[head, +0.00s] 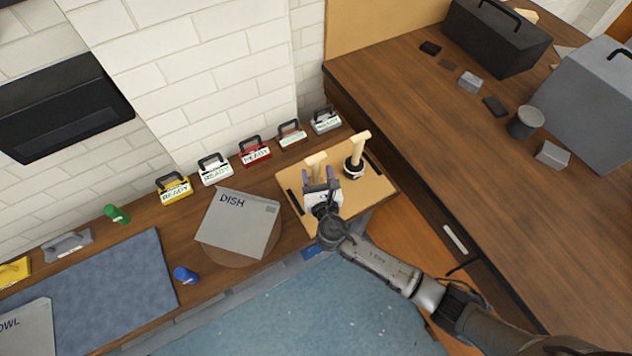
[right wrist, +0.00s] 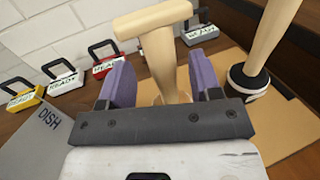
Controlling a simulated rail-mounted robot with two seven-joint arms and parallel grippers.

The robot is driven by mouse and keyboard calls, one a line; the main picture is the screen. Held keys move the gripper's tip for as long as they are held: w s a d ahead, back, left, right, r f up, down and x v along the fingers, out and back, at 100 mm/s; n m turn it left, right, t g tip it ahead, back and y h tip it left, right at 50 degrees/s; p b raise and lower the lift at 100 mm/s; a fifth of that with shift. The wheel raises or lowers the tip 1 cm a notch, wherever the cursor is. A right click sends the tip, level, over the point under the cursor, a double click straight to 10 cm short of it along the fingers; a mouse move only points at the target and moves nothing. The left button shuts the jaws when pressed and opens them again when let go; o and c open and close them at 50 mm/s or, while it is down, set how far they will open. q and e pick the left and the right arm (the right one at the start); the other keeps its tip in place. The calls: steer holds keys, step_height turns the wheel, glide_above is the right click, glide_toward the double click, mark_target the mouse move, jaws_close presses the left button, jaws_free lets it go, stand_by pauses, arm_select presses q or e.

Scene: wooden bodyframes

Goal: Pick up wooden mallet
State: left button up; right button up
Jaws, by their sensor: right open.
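My right gripper (head: 320,180) is at the left wooden mallet (head: 316,160). In the right wrist view, the purple fingers of the right gripper (right wrist: 160,82) are open on either side of this mallet's handle (right wrist: 168,65), with its head (right wrist: 152,18) above them. The other mallet (head: 359,147) stands to the right in a dark and white round holder (head: 353,169), apart from the gripper. My left gripper is not in view.
A grey DISH panel (head: 238,222) lies left of the board. Several small handled boxes, including a red one (head: 255,152), line the wall behind. A dark raised ledge edge (head: 395,150) runs close on the right. A blue cup (head: 186,275) stands at the front left.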

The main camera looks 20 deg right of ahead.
mark_target(315, 161)
steer(key=shift+w+d+r, duration=0.1)
steer(key=shift+w+d, duration=0.15)
steer(key=shift+w, duration=0.85)
steer(key=shift+w+d+r, duration=0.1)
steer(key=shift+w+d, duration=0.1)
steer(key=shift+w, duration=0.85)
steer(key=shift+c, duration=0.2)
steer(key=c, duration=0.9)
steer(key=shift+c, duration=0.4)
steer(key=shift+r, duration=0.15)
